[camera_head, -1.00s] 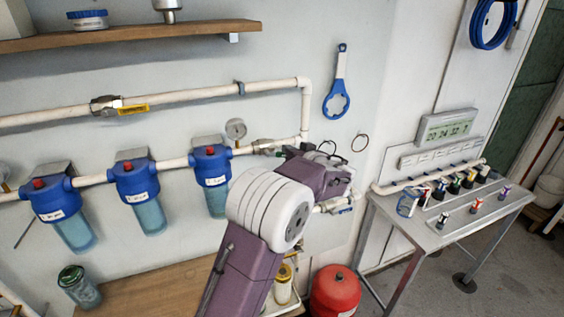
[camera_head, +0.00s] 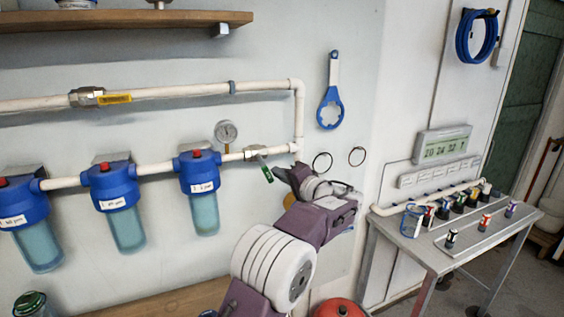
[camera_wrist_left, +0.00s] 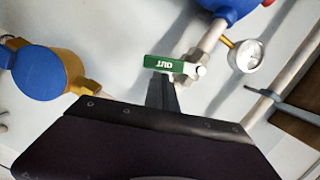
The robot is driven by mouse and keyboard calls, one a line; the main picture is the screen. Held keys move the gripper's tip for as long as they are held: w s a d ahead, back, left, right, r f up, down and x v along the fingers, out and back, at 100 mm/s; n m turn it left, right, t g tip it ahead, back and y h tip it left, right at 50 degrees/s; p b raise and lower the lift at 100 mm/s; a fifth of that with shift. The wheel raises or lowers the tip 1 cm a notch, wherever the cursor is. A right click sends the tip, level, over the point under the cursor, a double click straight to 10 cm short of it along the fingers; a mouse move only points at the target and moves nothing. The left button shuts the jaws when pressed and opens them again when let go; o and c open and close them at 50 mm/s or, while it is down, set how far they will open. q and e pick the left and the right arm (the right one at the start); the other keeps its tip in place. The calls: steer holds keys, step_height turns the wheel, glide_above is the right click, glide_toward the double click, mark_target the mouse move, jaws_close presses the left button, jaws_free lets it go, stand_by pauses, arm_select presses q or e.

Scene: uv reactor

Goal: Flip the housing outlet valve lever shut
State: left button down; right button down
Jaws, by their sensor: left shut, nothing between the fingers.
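The housing outlet valve (camera_head: 254,152) sits on the white pipe right of the filter housings. Its green lever (camera_head: 266,171) points down and slightly right, across the pipe. In the left wrist view the green lever (camera_wrist_left: 165,64), lettered "OUT", also lies crosswise to its pipe. My left gripper (camera_head: 281,174) is shut and empty, just right of the lever. In the left wrist view the shut fingertips (camera_wrist_left: 161,84) are right by the lever; I cannot tell whether they touch it. My right gripper is not in view.
A pressure gauge (camera_head: 227,132) stands left of the valve, above the pipe. Blue filter housings (camera_head: 198,172) hang along the same pipe. A yellow-handled valve (camera_head: 88,97) is on the upper pipe. A blue wrench (camera_head: 333,100) hangs on the wall. A metal table (camera_head: 430,240) stands right.

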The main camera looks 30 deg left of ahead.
arm_select(q)
steer(key=m+b, duration=0.1)
steer(key=s+a+f+m+b, duration=0.1)
steer(key=b, duration=0.1)
steer(key=shift+f+m+y, duration=0.3)
steer(key=shift+m+y, duration=0.1)
steer(key=shift+s+a+b, duration=0.2)
steer(key=shift+s+b, duration=0.05)
steer(key=shift+b, duration=0.55)
